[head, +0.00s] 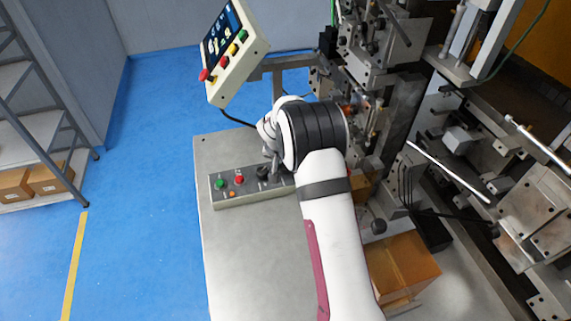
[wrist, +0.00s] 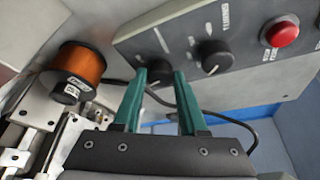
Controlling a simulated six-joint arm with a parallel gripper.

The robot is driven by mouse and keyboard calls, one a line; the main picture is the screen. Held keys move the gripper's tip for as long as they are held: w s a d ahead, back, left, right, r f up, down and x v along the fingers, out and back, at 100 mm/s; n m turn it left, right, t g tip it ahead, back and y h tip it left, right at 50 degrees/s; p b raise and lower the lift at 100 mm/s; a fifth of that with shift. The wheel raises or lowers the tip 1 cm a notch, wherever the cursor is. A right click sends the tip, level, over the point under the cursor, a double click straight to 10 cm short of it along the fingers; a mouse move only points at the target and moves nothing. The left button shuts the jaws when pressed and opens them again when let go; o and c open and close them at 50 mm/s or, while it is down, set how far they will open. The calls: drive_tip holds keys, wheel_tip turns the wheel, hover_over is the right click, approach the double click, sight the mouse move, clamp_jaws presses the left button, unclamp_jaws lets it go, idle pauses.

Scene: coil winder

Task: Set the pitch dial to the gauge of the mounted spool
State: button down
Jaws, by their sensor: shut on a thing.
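My gripper (wrist: 163,76) has two teal fingers shut on a black dial (wrist: 158,69) on the grey control panel (wrist: 180,32). The dial's label and setting are hard to read behind the fingers. A second black dial (wrist: 213,56) with a pale pointer line sits beside it, untouched; it also shows in the head view (head: 262,173). The mounted spool (wrist: 80,65), wound with copper wire, is at the left in the wrist view. Its dark end carries a small pale label, too small to read. In the head view my gripper (head: 273,166) is at the panel's right part.
The panel (head: 216,202) also has a green button (head: 220,184), a red button (head: 240,180) and a small orange one, on a grey table (head: 250,255). A pendant with a screen (head: 235,50) stands behind. Winder machinery crowds the right. A cable runs behind my fingers.

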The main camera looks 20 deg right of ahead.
drive_tip(key=shift+w+a+m+g+h, duration=0.1)
drive_tip(key=shift+m+g+h, duration=0.3)
drive_tip(key=shift+m, duration=0.9)
drive_tip(key=shift+c, duration=2.3)
unclamp_jaws()
drive_tip(key=shift+r, duration=0.1)
drive_tip(key=v, duration=1.5)
drive_tip(key=shift+a+r, duration=0.25)
drive_tip(key=shift+s, duration=0.2)
